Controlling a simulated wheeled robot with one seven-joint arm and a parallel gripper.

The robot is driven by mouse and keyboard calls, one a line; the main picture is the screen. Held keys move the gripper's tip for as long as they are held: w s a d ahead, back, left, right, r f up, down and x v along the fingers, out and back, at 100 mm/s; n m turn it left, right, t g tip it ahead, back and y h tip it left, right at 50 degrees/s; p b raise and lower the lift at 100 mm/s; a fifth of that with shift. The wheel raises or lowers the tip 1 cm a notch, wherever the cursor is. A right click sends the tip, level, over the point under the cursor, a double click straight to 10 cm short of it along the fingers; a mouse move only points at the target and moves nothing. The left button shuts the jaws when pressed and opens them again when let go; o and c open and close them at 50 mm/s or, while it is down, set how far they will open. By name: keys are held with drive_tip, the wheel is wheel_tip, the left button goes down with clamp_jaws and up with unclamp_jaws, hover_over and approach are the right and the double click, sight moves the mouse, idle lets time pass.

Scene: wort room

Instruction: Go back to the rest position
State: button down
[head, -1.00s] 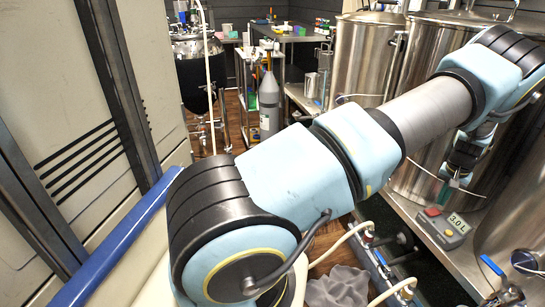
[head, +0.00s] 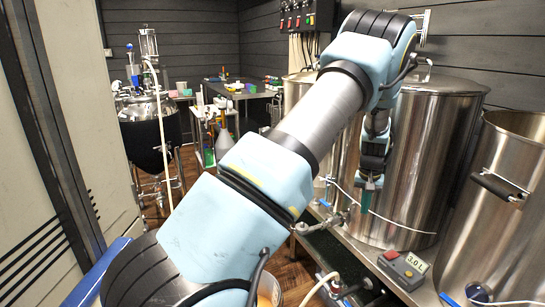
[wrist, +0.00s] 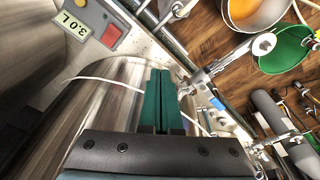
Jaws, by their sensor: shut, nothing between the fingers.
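My gripper (head: 367,190) hangs below the bent arm in the head view, in front of a large steel kettle (head: 425,150). Its green fingers point downward. In the wrist view the two green fingers (wrist: 159,100) lie side by side and touch, with nothing between them. The fingertips appear close to the kettle's side in the picture; whether they touch it I cannot tell.
A grey control box (head: 402,268) reading 3.0 L sits on the steel bench, with a second open kettle (head: 510,170) at right. A jacketed vessel (head: 150,130) stands at back left.

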drive_tip(key=s+a+r+n, duration=0.1)
drive_tip(key=s+a+r, duration=0.1)
drive_tip(key=a+r, duration=0.7)
drive_tip(key=s+a+r+n+p, duration=0.1)
drive_tip(key=s+a+r, duration=0.3)
drive_tip(key=s+a, duration=0.6)
drive_tip(key=s+a+r+n+p, duration=0.1)
drive_tip(key=s+a+r, duration=0.3)
drive_tip(key=s+a, duration=0.6)
drive_tip(key=a+p, duration=0.1)
drive_tip(key=a, duration=0.2)
drive_tip(key=shift+a+r+y, duration=0.15)
drive_tip(key=shift+r+y, duration=0.1)
drive_tip(key=shift+y, duration=0.05)
